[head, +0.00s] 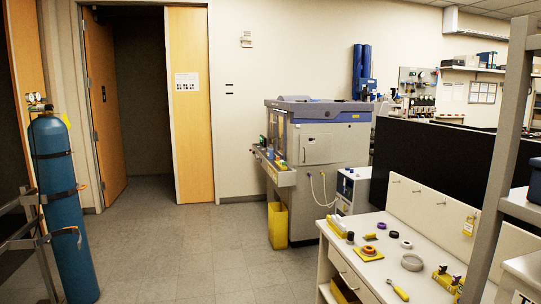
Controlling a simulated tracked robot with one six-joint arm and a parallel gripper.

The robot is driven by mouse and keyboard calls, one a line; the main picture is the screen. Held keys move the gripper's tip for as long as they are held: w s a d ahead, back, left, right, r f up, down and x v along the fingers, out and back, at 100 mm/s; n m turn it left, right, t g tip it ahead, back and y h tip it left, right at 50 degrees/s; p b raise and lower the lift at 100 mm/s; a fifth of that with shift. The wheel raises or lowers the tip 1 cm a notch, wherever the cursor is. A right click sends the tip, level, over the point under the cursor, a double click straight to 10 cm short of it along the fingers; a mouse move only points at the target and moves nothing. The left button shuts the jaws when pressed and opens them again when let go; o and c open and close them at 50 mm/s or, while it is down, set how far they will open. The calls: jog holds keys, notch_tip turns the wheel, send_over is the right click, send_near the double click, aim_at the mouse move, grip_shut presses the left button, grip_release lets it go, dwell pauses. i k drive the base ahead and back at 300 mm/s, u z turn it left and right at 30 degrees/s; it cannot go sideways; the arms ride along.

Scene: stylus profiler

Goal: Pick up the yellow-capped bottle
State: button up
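I cannot make out a bottle with a yellow cap for certain. Small yellow and dark items (447,279) stand near the right end of the white bench (432,239), too small to identify. On the ledge (279,178) of the grey machine (322,143) are small green, blue and yellow items (279,161), also too small to tell apart. My gripper is not in view.
Rolls of tape and a yellow-handled tool (398,292) lie on the bench. A yellow bin (278,225) stands by the machine. A blue gas cylinder (63,205) stands at left. The floor (180,250) between is clear. A grey post (500,150) rises at right.

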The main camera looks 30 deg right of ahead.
aim_at(270, 150)
jog(key=z, duration=0.15)
jog(key=i, duration=2.85)
jog(key=z, duration=0.35)
jog(key=i, duration=2.1)
jog(key=z, duration=0.25)
